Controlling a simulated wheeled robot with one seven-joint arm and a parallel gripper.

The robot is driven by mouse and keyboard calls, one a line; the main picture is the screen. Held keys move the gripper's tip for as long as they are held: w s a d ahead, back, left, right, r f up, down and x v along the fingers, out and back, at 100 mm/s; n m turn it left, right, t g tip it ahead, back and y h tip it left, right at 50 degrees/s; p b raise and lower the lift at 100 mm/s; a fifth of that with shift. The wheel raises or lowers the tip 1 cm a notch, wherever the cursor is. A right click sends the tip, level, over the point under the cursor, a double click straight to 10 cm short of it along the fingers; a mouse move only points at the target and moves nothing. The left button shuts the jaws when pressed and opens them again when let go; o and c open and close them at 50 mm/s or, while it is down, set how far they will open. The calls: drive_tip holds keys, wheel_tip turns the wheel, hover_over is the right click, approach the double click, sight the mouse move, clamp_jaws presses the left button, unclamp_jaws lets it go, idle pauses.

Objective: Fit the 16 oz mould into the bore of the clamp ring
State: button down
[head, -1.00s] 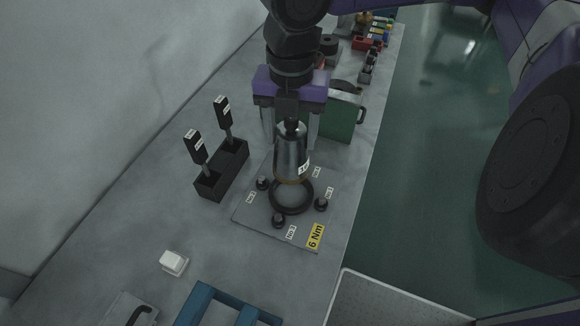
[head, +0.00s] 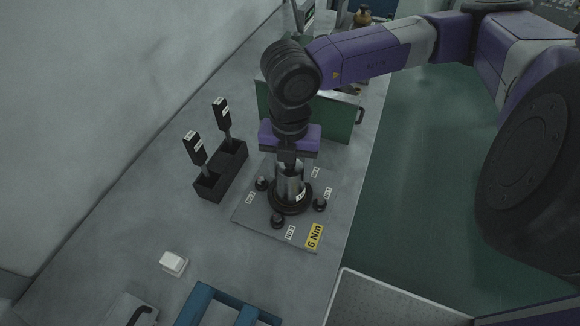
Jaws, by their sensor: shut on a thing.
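The mould (head: 290,183) is a shiny metal cylinder with a small white label, its print too small to read. It stands upright, with its lower end inside the black clamp ring (head: 290,208). How deep it sits in the bore is hidden. The ring lies on a grey plate (head: 262,222) with several black knobs around it, labels beside them and a yellow "6 Nm" tag. My gripper (head: 288,160) is directly above the mould and shut on its top. The fingertips are partly hidden by the gripper body.
A black holder (head: 221,172) with two black-handled tools stands left of the plate. A green case (head: 335,118) is behind my gripper. The table's right edge is close to the plate.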

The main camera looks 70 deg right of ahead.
drive_tip(key=shift+f, duration=0.1)
drive_tip(key=shift+c, duration=2.3)
unclamp_jaws()
